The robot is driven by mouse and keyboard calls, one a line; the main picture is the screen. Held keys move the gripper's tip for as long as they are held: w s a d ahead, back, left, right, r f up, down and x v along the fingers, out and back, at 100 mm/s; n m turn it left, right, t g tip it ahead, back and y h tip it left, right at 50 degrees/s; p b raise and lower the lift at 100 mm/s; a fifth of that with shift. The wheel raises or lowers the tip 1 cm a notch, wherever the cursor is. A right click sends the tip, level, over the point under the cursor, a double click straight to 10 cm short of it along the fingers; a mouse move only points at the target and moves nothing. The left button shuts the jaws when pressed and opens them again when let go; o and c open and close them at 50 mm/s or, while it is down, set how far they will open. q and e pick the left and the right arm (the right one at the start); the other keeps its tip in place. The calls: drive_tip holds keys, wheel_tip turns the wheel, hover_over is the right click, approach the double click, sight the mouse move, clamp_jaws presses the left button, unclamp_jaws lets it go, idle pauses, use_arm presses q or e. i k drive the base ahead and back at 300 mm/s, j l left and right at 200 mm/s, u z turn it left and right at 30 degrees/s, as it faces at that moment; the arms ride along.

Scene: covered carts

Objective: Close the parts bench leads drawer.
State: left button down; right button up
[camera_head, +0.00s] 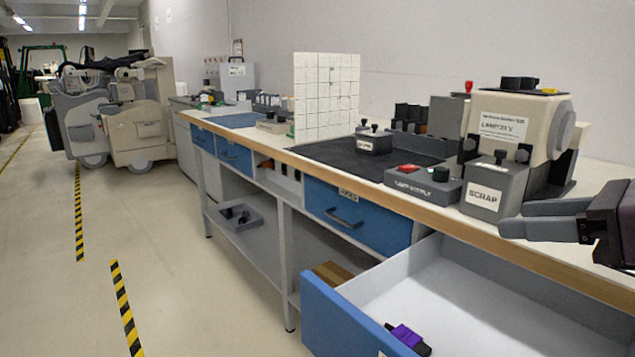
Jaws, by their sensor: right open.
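A blue-fronted drawer (345,318) at the bottom right stands pulled out from the parts bench (400,199). Its pale inside (470,295) shows, and a purple and black item (408,338) lies in it near the front. The drawer's label is cut off at the bottom edge, so I cannot read it. My right gripper (511,218) comes in from the right edge, over the bench side above the drawer. It is open and empty, with its dark fingers pointing left, apart from the drawer front. My left gripper is out of view.
A shut blue drawer (357,213) with a handle is left of the open one. The floor (190,260) to the left is clear; covered carts (115,115) stand farther back.

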sight(463, 300)
drive_tip(key=k+l, duration=0.15)
drive_tip(key=l, duration=0.25)
drive_tip(key=k+l, duration=0.15)
drive_tip(key=l, duration=0.25)
drive_tip(key=k+l, duration=0.15)
drive_tip(key=l, duration=0.25)
drive_tip(key=k+l, duration=0.15)
drive_tip(key=l, duration=0.25)
drive_tip(key=k+l, duration=0.15)
drive_tip(key=l, duration=0.25)
